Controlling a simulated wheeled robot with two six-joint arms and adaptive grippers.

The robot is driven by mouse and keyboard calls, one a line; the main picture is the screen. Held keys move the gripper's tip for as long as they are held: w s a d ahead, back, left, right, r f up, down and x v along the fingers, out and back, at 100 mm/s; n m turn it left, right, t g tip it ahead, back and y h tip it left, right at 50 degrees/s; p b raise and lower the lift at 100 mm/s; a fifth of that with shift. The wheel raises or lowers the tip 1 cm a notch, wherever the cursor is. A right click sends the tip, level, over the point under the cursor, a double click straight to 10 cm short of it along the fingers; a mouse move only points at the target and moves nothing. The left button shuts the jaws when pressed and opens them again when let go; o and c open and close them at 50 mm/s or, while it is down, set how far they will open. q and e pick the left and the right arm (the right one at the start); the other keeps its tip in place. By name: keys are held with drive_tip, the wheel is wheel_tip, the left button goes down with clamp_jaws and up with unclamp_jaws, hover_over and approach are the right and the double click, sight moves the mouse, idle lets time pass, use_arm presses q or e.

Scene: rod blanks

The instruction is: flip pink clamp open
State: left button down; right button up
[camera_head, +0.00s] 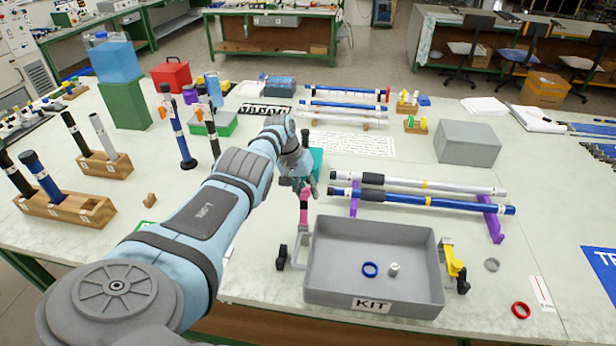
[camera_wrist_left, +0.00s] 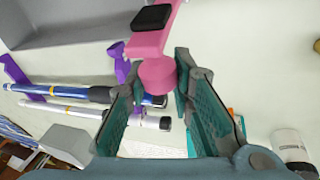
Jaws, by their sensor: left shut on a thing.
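The pink clamp (camera_head: 304,213) is at the back left corner of the grey KIT tray (camera_head: 375,230), its pink part standing up toward my gripper. In the left wrist view the pink clamp (camera_wrist_left: 157,72) shows a rounded pink end between my fingers and a black pad further up. My left gripper (camera_head: 305,188) is shut on that end, its teal fingers (camera_wrist_left: 160,105) on both sides of it. The arm partly hides the area left of the clamp. My right gripper is not in view.
A yellow clamp (camera_head: 454,262) is on the tray's right side. The tray holds a blue ring (camera_head: 370,269) and a small grey piece (camera_head: 394,269). A silver rod (camera_head: 450,187) and a blue rod (camera_head: 450,204) lie on purple supports behind it. A red ring (camera_head: 520,310) lies at right.

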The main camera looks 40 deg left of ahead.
use_arm(q)
drive_tip(key=shift+f, duration=0.15)
drive_tip(key=c, duration=1.4)
unclamp_jaws()
drive_tip(key=shift+a, duration=0.15)
drive_tip(key=shift+w+a+f, duration=0.1)
drive_tip(key=shift+r, duration=0.4)
drive_tip(key=v, duration=1.1)
drive_tip(key=shift+a, duration=0.15)
drive_tip(key=shift+a, duration=0.1)
